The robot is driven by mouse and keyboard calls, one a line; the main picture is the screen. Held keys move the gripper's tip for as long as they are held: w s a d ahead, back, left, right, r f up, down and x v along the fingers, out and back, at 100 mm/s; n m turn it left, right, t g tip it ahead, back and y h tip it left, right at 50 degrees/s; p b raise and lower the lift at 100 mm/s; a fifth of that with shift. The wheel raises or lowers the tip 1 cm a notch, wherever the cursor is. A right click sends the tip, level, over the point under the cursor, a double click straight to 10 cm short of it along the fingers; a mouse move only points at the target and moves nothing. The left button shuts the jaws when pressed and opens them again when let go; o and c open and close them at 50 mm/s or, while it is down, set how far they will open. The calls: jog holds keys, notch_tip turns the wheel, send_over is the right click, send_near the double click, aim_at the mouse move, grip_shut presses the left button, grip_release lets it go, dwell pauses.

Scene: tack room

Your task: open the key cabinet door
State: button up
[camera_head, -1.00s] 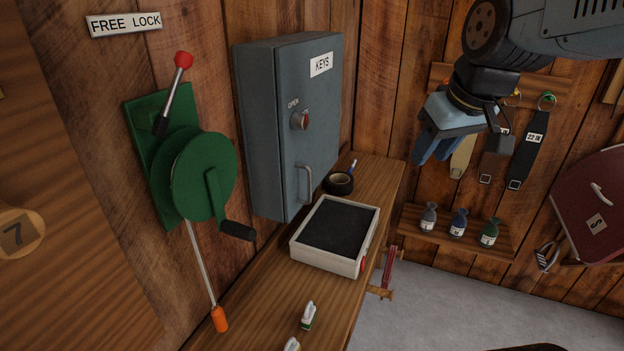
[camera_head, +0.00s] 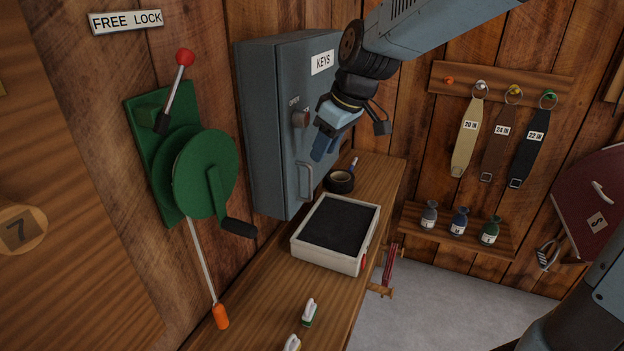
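The grey-blue key cabinet (camera_head: 265,130) hangs on the plank wall, and its door looks shut. The door bears a KEYS label (camera_head: 322,62), a round knob (camera_head: 300,118) beside an OPEN mark, and a vertical bar handle (camera_head: 305,182) lower down. My gripper (camera_head: 323,152) is in front of the door, right of the knob and above the handle in the picture. Its blue fingers point downward and overlap in this view, so their gap cannot be judged. It appears apart from the handle. My arm hides part of the door's upper right.
A wooden bench (camera_head: 260,305) below bears a white tray (camera_head: 325,262), a dark roll (camera_head: 340,181) and small clips. A green winch (camera_head: 205,175) with a crank and a red-knobbed lever stands left of the cabinet. Straps and bottles are at the right wall.

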send_near(311, 197)
jog(key=a+f, duration=0.1)
jog(key=w+a+f, duration=0.1)
jog(key=f, duration=0.1)
jog(key=w+a+f, duration=0.1)
jog(key=shift+w+a+f, duration=0.15)
jog(key=shift+w+f, duration=0.05)
jog(key=shift+f, duration=0.05)
jog(key=shift+c, duration=0.2)
grip_shut()
dwell(0.3)
